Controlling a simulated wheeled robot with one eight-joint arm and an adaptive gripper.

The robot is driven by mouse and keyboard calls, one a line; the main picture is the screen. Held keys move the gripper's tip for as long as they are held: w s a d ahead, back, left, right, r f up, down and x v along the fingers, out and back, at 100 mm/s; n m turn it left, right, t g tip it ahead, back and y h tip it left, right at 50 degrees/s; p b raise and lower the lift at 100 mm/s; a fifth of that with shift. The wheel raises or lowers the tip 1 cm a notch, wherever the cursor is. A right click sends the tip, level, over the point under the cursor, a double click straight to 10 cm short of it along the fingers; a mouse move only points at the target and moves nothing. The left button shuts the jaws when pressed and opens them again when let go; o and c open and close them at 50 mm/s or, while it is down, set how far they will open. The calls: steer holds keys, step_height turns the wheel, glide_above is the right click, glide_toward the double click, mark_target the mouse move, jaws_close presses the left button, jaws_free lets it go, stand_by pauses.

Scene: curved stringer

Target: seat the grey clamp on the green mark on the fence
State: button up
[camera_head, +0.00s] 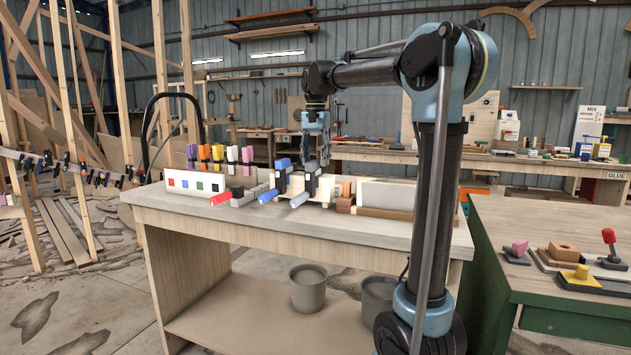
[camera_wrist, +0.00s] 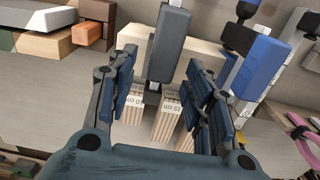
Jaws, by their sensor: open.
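The grey clamp (camera_wrist: 169,45) stands upright on a pale wooden block, its dark grey body and metal bar between my gripper's fingers in the wrist view. In the head view, the grey clamp (camera_head: 312,183) is directly below my gripper (camera_head: 316,163). My gripper (camera_wrist: 162,68) is open, with a finger on each side of the clamp and visible gaps. The fence (camera_head: 196,195) is a white upright board at the bench's left end. It bears a row of coloured squares, including a green mark (camera_head: 199,185).
A blue clamp (camera_wrist: 262,66) stands close beside the grey one, just right of my right finger. Wooden blocks labelled in cm (camera_wrist: 166,122) lie between the fingers. Several coloured clamps (camera_head: 218,155) stand behind the fence. The bench front (camera_head: 270,222) is clear.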

steer(key=shift+f, duration=0.9)
jaws_close()
